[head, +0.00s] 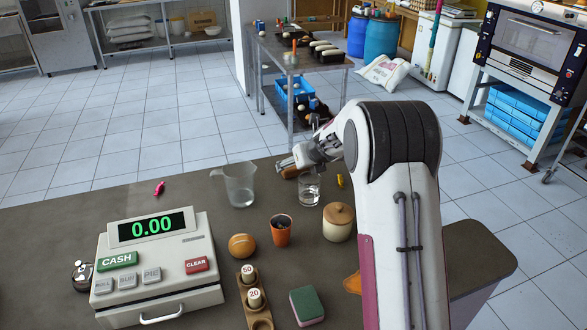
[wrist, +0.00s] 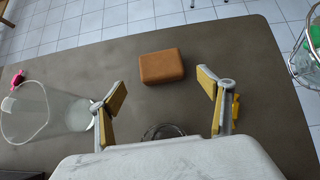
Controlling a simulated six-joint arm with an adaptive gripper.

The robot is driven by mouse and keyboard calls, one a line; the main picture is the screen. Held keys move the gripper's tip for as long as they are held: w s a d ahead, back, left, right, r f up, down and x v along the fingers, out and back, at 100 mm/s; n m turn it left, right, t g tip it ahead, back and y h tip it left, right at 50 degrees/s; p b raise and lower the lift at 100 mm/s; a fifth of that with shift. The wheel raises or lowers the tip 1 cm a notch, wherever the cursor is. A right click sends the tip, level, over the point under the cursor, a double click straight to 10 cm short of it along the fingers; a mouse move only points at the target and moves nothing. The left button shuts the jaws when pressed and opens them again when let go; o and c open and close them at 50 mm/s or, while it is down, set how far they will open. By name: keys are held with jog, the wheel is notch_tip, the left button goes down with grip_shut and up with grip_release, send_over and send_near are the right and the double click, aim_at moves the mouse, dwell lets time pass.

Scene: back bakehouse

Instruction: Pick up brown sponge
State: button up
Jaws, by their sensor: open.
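The brown sponge (wrist: 162,68) is a rounded block lying flat on the dark counter in the wrist view, ahead of my fingertips and between their lines. In the head view a small brown patch of it (head: 290,173) shows beside my gripper (head: 293,163), which hides the rest. In the wrist view my gripper (wrist: 166,92) is open and empty, with yellow-padded fingers wide apart on either side. The sponge does not touch either finger there.
A drinking glass (head: 309,188) stands just below my gripper; its rim (wrist: 165,131) shows between my fingers. A clear jug (head: 240,185) stands left. A yellow item (head: 340,181) lies right. A lidded pot (head: 338,222), an orange cup (head: 281,230) and a green sponge (head: 306,306) stand nearer.

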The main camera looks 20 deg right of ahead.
aim_at(293, 168)
jog(key=shift+x, duration=2.6)
jog(key=shift+d, duration=0.15)
jog(key=c, duration=0.8)
